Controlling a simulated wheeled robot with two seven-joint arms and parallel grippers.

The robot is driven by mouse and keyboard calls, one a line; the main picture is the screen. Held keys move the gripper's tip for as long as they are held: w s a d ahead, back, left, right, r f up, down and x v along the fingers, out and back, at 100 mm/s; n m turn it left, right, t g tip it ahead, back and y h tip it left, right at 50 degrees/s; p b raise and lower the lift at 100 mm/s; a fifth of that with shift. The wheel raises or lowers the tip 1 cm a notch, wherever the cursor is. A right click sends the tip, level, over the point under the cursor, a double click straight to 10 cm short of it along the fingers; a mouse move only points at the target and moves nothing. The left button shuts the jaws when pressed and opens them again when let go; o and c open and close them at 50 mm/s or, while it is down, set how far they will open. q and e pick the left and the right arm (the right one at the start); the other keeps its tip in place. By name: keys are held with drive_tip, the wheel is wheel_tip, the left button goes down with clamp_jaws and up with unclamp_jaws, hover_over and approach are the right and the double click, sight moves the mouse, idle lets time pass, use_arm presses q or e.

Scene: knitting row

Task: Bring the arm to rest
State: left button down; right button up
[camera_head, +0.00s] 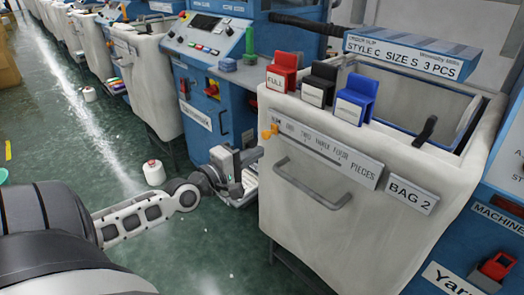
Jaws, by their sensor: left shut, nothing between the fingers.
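My left arm comes in from the lower left. My right gripper is not in view.
Red (283,72), black (319,86) and blue (356,97) clips sit on the bin's rim. A small orange piece (270,132) is at its left edge. A white cone (154,173) stands on the green floor (110,150), which is mostly clear at left.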

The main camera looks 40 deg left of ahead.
use_arm(q)
drive_tip(key=s+d+f+m+g+p, duration=0.1)
drive_tip(key=s+d+f+m+g, duration=0.1)
drive_tip(key=s+d+f+m, duration=0.2)
drive_tip(key=s+d+f+m+g+h+p, duration=0.1)
drive_tip(key=s+d+f+m+g, duration=0.2)
drive_tip(key=d+m, duration=0.6)
drive_tip(key=s+d+f+m+g+h+p, duration=0.1)
drive_tip(key=s+d+f+m, duration=0.5)
drive_tip(key=d, duration=0.7)
drive_tip(key=shift+s+g+p, duration=0.4)
drive_tip(key=shift+s+g, duration=0.3)
drive_tip(key=shift+s, duration=0.05)
